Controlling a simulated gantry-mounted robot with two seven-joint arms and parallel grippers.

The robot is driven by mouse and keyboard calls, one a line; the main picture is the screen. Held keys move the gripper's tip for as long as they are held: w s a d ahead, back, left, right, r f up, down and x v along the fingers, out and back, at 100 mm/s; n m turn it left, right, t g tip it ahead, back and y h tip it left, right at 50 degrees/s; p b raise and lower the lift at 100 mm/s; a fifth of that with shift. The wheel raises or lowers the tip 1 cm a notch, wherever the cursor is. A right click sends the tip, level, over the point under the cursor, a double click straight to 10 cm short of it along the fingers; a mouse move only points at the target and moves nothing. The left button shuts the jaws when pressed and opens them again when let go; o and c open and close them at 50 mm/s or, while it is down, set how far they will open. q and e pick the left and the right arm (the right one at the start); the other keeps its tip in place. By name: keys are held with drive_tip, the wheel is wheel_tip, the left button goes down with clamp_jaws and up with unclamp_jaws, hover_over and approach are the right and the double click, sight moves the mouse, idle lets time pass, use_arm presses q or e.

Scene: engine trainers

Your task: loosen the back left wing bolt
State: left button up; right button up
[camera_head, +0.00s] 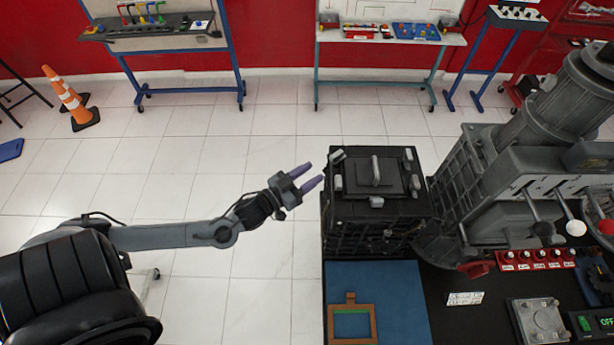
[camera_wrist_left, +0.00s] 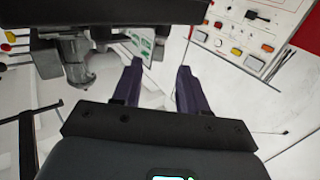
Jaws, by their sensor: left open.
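The black box (camera_head: 375,215) stands right of centre in the head view, with a lid (camera_head: 372,176) that has a grey handle. Several small grey wing bolts sit around the lid's edge. The back left wing bolt (camera_head: 337,156) is at the lid's far left corner, and another wing bolt (camera_head: 337,183) is nearer on the left side. My left gripper (camera_head: 314,173) is just left of the box, its purple fingers apart and pointing right. In the left wrist view the fingers (camera_wrist_left: 160,66) are spread with nothing between them. My right gripper is not in view.
A large grey machine with levers (camera_head: 545,195) stands right of the box. A blue mat (camera_head: 400,290) with a wooden frame (camera_head: 352,322) lies in front. The tiled floor to the left is open, with orange cones (camera_head: 70,103) and wheeled stands farther back.

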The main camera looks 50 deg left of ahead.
use_arm(q)
drive_tip(key=shift+s, duration=0.3)
